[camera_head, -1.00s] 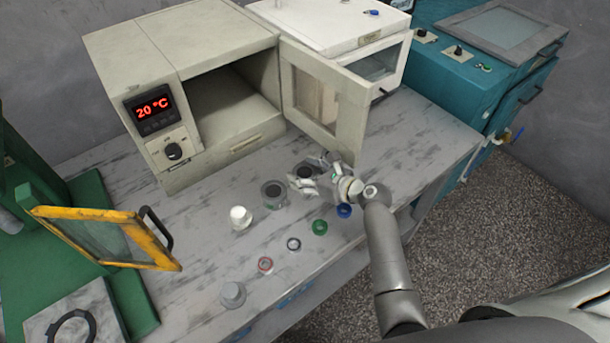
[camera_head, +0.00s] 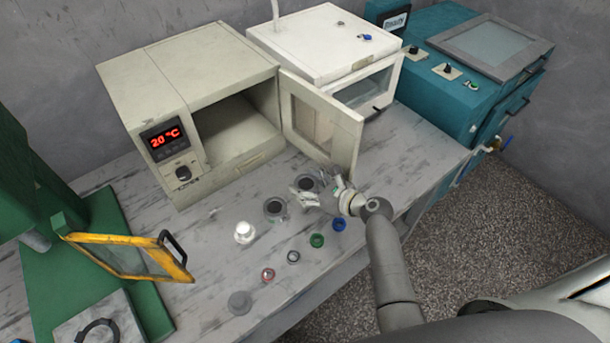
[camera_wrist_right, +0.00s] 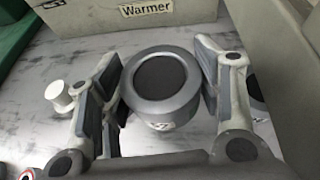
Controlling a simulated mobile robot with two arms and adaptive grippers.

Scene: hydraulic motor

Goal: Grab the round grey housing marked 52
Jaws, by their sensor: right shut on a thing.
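The round grey housing (camera_wrist_right: 160,82) has a dark round top face and a partly visible white marking on its side that I cannot read in full. It stands upright between the fingers of my right gripper (camera_wrist_right: 160,95), which is shut on it. In the head view the housing (camera_head: 275,207) is on the bench in front of the oven, with my right gripper (camera_head: 288,203) reaching it from the right. A second, similar grey housing (camera_head: 307,184) stands just behind my gripper and is partly hidden. My left gripper is not in view.
A white part (camera_head: 245,232) stands left of the housing. Red (camera_head: 268,275), grey (camera_head: 293,256), green (camera_head: 317,240) and blue (camera_head: 339,224) rings and a grey disc (camera_head: 240,302) lie nearer. The oven's open door (camera_head: 318,125) stands close behind my right gripper.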

